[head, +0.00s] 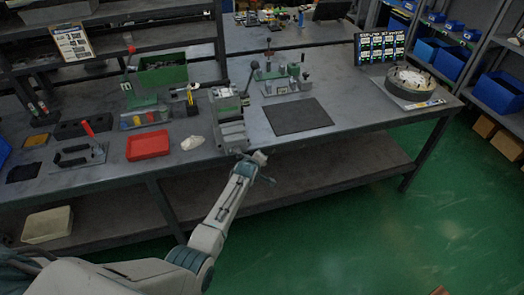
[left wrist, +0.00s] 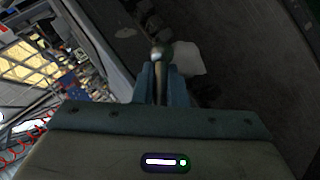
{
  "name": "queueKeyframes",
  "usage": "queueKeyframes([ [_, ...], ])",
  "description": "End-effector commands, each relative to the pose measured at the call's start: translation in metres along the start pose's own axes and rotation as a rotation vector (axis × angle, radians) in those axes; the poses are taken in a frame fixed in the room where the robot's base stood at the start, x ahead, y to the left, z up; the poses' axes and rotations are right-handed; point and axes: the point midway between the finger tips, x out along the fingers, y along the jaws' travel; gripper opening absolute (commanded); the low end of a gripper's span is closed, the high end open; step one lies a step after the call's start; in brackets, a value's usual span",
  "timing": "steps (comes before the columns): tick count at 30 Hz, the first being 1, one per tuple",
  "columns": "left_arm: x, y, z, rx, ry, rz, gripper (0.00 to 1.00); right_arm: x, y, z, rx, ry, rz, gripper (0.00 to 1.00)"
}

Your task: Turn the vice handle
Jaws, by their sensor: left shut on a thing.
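The grey metal vice (head: 231,122) stands at the front edge of the workbench in the head view. My left gripper (head: 256,160) is at the front of the vice, just off the table edge. In the left wrist view the blue fingers of my left gripper (left wrist: 155,82) are shut on the vice handle (left wrist: 159,54), whose rounded metal end shows between and beyond the fingertips. The rest of the handle is mostly hidden by the gripper. My right gripper is in neither view.
On the workbench, a red tray (head: 148,145) and a white lump (head: 192,142) lie left of the vice. A dark mat (head: 297,116) and a clamp fixture (head: 283,80) are to its right. Open green floor (head: 400,220) lies in front.

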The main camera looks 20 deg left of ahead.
Motion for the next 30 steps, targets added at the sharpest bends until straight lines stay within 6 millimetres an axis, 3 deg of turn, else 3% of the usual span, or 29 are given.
queueKeyframes([
  [15, 0.001, -0.049, -0.013, 0.337, 0.095, -0.33, 0.0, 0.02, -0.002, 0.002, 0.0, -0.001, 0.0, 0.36],
  [30, -0.009, -0.071, -0.029, 0.537, 0.149, -0.526, 0.0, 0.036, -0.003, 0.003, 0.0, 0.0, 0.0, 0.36],
])
